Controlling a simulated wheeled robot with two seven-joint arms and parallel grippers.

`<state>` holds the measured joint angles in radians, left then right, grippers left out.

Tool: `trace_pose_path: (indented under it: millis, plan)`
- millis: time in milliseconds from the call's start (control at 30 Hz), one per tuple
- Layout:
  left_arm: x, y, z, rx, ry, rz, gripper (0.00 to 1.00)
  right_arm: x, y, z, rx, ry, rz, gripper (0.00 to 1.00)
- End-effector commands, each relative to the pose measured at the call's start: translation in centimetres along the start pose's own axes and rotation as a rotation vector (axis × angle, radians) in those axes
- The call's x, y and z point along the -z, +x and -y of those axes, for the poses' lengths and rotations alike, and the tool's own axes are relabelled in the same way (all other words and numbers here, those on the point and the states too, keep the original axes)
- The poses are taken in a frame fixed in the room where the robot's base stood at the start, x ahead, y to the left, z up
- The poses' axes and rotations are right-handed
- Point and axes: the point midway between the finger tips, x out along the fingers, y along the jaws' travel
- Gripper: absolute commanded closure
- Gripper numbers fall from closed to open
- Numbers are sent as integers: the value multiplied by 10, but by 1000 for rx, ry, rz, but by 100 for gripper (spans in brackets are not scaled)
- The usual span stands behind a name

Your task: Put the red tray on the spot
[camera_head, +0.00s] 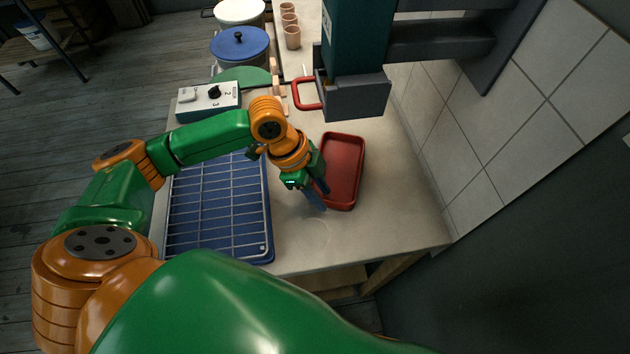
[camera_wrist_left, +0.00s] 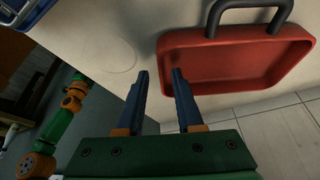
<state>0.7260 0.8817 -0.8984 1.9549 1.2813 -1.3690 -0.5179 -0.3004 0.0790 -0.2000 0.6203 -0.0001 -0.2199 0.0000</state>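The red tray (camera_head: 345,170) is a shallow rectangle with rounded corners lying flat on the pale worktop. It also shows at the upper right of the left wrist view (camera_wrist_left: 235,62). My left gripper (camera_head: 320,197) is by the tray's left long side in the head view, its blue fingers apart and empty. In the left wrist view the fingers (camera_wrist_left: 161,75) point toward the tray's near corner; contact cannot be told. The spot (camera_head: 308,235) is a faint round outline on the worktop, left of and nearer than the tray. It shows bare in the left wrist view (camera_wrist_left: 116,55).
A blue tray with a wire rack (camera_head: 218,205) fills the left worktop. A dark green machine with a grey block (camera_head: 345,97) and a red handle (camera_head: 304,94) stands behind the red tray. A white control box (camera_head: 208,101) is behind the rack. A tiled wall (camera_head: 460,150) borders the right.

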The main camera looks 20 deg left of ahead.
Motion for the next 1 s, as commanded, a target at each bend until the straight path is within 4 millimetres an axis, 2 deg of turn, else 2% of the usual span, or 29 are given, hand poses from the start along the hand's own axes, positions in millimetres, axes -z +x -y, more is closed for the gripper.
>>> trace_pose_path:
  millis: [200, 300, 400, 533, 1000]
  plan:
    - [-1, -62, 1, 8, 1, 1, 64, 0, 5, 0, 0, 0, 0, 50]
    - [0, -84, 1, 5, 1, 1, 64, -1, 6, 0, 0, 0, 0, 50]
    - [0, -97, 1, 3, 0, 1, 64, -1, 6, 0, 0, 0, 0, 50]
    - [0, -103, 0, 2, 0, 1, 64, -1, 6, 0, 0, 0, 1, 50]
    - [0, -103, 0, 1, 0, 0, 64, 0, 6, 0, -1, 0, 0, 50]
